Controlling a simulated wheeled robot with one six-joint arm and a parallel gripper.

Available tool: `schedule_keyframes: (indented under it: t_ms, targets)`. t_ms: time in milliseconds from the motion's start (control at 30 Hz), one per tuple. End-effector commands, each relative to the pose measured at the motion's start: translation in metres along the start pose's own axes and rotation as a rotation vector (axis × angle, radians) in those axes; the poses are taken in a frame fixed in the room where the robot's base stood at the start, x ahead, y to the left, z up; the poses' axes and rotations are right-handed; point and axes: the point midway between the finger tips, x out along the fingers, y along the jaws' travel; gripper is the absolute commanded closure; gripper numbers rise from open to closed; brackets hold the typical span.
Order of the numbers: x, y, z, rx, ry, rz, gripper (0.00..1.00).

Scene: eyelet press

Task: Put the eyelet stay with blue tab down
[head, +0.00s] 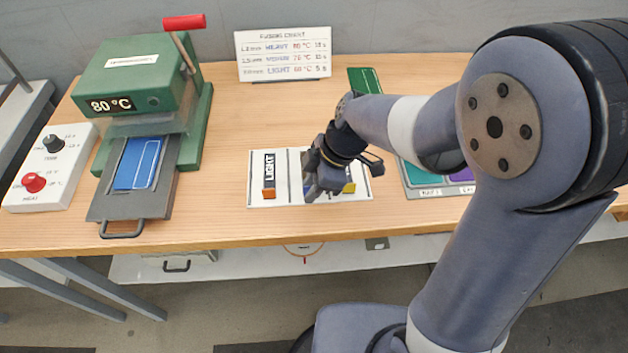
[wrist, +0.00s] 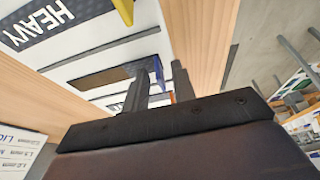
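The eyelet stay with the blue tab (wrist: 157,72) shows in the wrist view as a dark strip with a blue end, at the white rack (wrist: 95,62). My gripper (wrist: 161,68) has its two fingers apart, with the blue end seen between their tips. Whether a finger touches the stay I cannot tell. In the head view my gripper (head: 330,183) is low over the middle of the white rack (head: 285,195) and hides this stay.
An orange-tabbed stay (head: 269,178) by a LIGHT label stands left; a yellow tab (head: 349,187) is right. The green press (head: 140,85), reading 80 °C, holds a blue sheet (head: 138,163). A dial box (head: 48,168) and fusing chart (head: 283,54) stand nearby. Wood between press and rack is clear.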

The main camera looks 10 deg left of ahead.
Motion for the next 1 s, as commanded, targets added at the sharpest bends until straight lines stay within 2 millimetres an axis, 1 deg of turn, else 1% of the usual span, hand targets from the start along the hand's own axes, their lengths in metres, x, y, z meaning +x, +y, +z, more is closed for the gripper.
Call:
schedule_keyframes:
  t_ms: [100,167,267,500,633,800,1000]
  targets:
    - [-0.004,0.0,-0.002,0.0,0.0,0.0,0.75]
    - [-0.011,0.001,-0.001,-0.001,0.001,0.005,0.75]
    - [-0.03,0.001,-0.001,0.0,0.002,0.007,0.75]
    - [-0.084,0.002,-0.001,0.0,0.001,0.007,0.75]
    - [-0.105,0.001,-0.001,0.0,0.002,0.005,0.75]
    - [-0.12,0.001,-0.001,0.0,0.001,0.002,0.75]
    - [-0.123,0.0,-0.001,0.0,0.001,0.0,0.75]
